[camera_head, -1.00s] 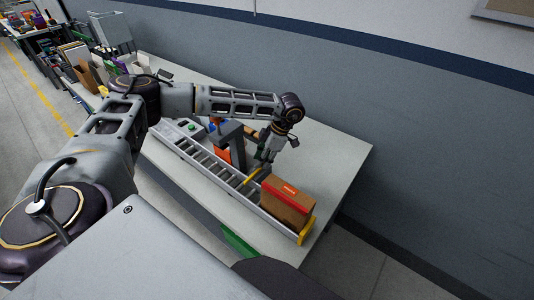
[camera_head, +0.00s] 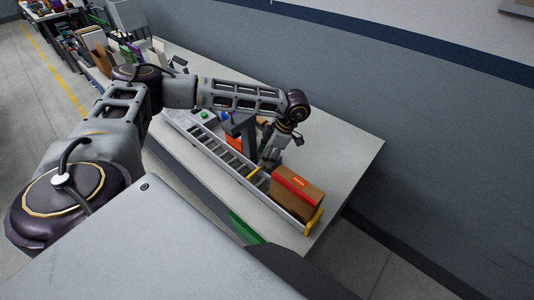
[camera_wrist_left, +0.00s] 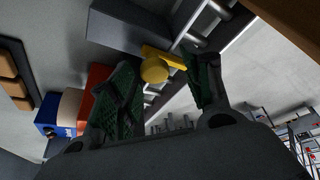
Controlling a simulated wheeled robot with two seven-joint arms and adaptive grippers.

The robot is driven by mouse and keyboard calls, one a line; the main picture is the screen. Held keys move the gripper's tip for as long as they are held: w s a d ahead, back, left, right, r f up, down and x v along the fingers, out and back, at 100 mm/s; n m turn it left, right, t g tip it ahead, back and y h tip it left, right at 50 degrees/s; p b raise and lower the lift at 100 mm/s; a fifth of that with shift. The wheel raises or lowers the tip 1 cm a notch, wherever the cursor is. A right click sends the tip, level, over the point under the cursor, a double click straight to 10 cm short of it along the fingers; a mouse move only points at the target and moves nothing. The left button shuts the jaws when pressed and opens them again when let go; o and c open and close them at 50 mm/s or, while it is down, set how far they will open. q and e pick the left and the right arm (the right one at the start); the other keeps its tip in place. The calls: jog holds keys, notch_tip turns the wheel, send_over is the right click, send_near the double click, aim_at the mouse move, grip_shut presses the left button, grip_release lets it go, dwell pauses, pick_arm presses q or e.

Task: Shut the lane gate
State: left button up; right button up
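The lane gate appears as a yellow bar (camera_head: 257,172) across the roller conveyor (camera_head: 213,152), just left of a brown box with a red top band (camera_head: 297,194). In the left wrist view the gate shows a round yellow knob (camera_wrist_left: 154,69) and a short yellow arm. My left gripper (camera_head: 267,161) points down over the conveyor beside the box. In the left wrist view its green-padded fingers (camera_wrist_left: 163,72) stand apart, with the knob between their tips and a visible gap. I cannot tell whether a finger touches it. My right gripper is not in view.
A dark post (camera_head: 243,137) rises beside the conveyor, close to my left wrist. Orange and blue items sit behind it. A yellow end stop (camera_head: 314,221) closes the conveyor's near end. The table (camera_head: 345,150) is clear to the right, up to the wall.

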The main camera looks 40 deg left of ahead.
pick_arm(q)
jog(key=shift+w, duration=0.1)
jog(key=shift+w+d+r, duration=0.15)
jog(key=shift+r, duration=0.1)
jog(key=v, duration=1.1)
jog(key=shift+r, duration=0.2)
jog(key=shift+s, duration=0.2)
dwell(0.4)
